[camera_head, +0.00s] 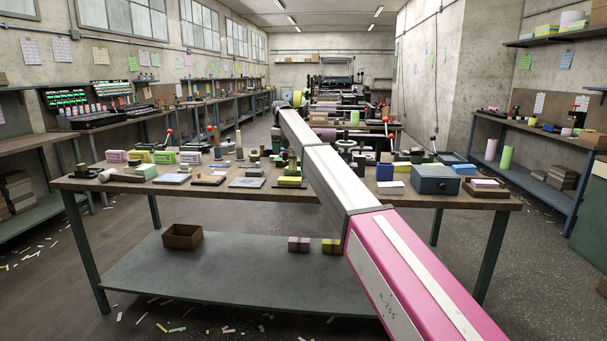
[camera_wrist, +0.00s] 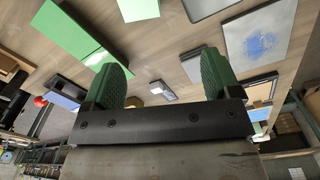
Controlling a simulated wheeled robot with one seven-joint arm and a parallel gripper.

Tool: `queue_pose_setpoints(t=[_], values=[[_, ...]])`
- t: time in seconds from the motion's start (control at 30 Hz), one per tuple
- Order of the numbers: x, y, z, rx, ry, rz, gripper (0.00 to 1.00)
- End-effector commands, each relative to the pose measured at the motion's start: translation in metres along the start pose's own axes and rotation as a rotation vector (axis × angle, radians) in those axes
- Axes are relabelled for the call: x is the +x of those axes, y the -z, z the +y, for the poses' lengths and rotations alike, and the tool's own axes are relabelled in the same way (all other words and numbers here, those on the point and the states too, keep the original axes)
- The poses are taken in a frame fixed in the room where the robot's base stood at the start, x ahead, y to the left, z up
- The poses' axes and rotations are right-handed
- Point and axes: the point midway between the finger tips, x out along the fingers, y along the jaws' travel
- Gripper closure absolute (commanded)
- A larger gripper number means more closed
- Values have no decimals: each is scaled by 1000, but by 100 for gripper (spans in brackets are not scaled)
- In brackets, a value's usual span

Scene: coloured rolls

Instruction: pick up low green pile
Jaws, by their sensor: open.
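In the wrist view my gripper (camera_wrist: 163,62) is open, with its two green ribbed fingers wide apart and nothing between their tips. A low, flat green pile (camera_wrist: 68,30) lies on the wooden table at the upper left of that view, beyond the left finger. The near end of the pile comes close to the left fingertip in the picture; I cannot tell whether they touch. In the head view my arm crosses the table, and the gripper end is not clearly visible there. I cannot say surely which small green item there is this pile.
In the head view the workbench (camera_head: 330,196) carries several small blocks, plates and a blue-grey box (camera_head: 435,181). A brown open box (camera_head: 182,237) stands on the lower shelf.

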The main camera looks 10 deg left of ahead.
Motion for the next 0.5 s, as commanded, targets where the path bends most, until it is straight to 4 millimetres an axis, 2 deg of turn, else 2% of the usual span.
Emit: queue_pose_setpoints(t=[0.03,0.07,0.2,0.5], values=[[-4,-7,11,2,7,-6,17],[-6,-10,14,2,10,-9,17],[-3,-16,18,2,16,-14,17],[38,-16,17,2,15,-14,17]])
